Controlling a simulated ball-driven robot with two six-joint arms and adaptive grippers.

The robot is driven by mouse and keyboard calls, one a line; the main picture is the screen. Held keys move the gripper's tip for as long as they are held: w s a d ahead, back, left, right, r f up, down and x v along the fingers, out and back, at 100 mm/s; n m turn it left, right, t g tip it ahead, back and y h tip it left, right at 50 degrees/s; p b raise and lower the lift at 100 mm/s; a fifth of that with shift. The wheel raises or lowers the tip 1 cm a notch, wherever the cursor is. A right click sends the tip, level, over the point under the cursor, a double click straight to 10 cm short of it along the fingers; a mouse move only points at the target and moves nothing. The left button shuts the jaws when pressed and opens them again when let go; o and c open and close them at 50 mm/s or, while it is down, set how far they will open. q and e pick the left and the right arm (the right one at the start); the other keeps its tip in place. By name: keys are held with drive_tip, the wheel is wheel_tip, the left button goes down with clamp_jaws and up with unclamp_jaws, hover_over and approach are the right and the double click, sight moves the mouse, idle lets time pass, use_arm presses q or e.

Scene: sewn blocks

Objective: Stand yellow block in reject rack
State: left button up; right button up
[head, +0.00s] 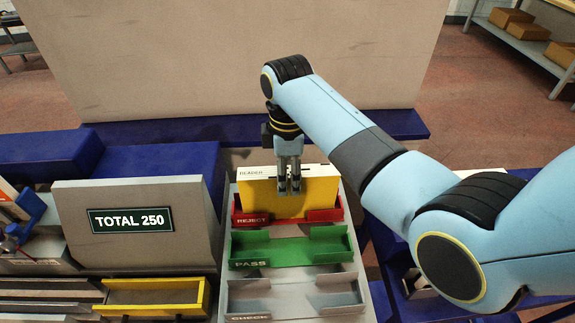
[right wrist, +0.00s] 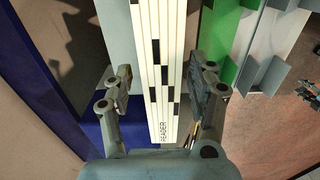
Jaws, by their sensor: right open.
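The yellow block (head: 318,195) stands upright in the red reject rack (head: 325,215), its broad yellow face toward me. Its white top edge (head: 258,172) carries lettering and black marks. That marked edge (right wrist: 167,60) runs up the middle of the right wrist view.
The green pass rack (head: 290,246) and grey check rack (head: 295,295) are empty, nearer me. A grey panel reading TOTAL 250 (head: 130,222) stands left, above a yellow tray (head: 155,297). A tall beige panel (head: 230,60) stands behind.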

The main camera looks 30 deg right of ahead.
drive_tip(key=shift+w+r, duration=0.1)
drive_tip(key=shift+r, duration=0.3)
wheel_tip(320, 180, up, 3)
drive_tip(key=shift+w+r+b, duration=0.1)
drive_tip(key=shift+r+b, duration=0.05)
drive_tip(key=shift+b, duration=0.15)
use_arm(q)
drive_tip(key=shift+w+f, duration=0.3)
use_arm(e)
wheel_tip(320, 180, up, 8)
drive_tip(key=shift+s, duration=0.25)
